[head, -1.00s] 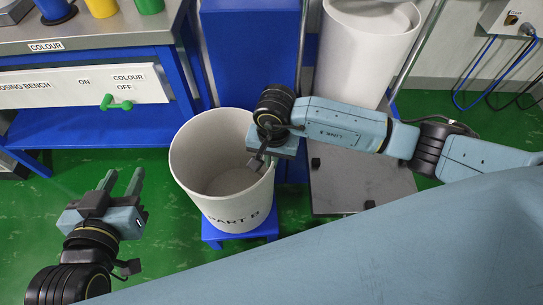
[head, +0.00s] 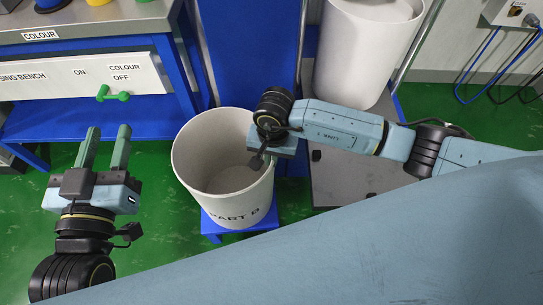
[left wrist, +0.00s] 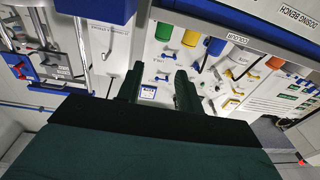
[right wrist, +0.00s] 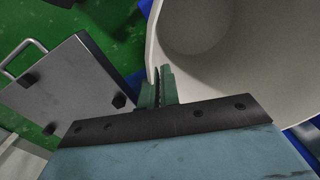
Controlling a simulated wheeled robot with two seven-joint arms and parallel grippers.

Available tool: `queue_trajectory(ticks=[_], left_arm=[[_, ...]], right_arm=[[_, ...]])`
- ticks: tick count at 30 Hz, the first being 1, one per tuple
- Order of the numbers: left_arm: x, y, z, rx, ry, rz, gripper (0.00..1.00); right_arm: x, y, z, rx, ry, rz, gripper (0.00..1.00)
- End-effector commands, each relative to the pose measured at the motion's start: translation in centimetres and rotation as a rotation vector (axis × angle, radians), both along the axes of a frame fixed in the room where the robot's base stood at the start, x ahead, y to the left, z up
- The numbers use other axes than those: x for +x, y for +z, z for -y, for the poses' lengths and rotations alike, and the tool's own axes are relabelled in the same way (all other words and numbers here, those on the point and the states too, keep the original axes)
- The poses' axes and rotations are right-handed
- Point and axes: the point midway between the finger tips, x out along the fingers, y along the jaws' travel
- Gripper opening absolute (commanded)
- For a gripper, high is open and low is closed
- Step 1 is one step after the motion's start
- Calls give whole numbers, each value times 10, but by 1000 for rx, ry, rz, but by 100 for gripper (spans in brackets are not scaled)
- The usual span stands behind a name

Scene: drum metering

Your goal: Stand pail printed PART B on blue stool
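The white pail printed PART B (head: 240,201) is upright, over the blue stool (head: 212,226). Its underside is hidden, so any gap to the stool cannot be seen. My right gripper (head: 266,158) is at the pail's right rim. In the right wrist view its fingers (right wrist: 162,88) are close together with the pail's wall (right wrist: 215,75) between them. My left gripper (head: 106,148) is open and empty, left of the pail and apart from it. Its spread fingers also show in the left wrist view (left wrist: 158,88).
The dosing bench (head: 90,32) with a green handle (head: 113,97) is at the upper left. A larger white drum (head: 365,50) stands behind on a grey plate (head: 345,178). A blue column (head: 245,50) rises behind the pail. Green floor is clear at the left.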

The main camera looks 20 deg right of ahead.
Motion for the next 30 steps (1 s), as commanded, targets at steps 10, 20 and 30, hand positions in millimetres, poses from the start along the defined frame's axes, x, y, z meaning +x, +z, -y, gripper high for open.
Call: queue_trajectory(ticks=[10, 20, 30], left_arm=[[-1, 6, 1, -11, -3, 34, 36], [0, 5, 1, -10, -3, 31, 36], [-1, -27, -7, 53, 14, -175, 36]], right_arm=[[0, -1, 0, 0, 0, 0, 19], [0, -1, 0, 0, 0, 0, 25], [0, 21, 1, 0, -1, 1, 25]])
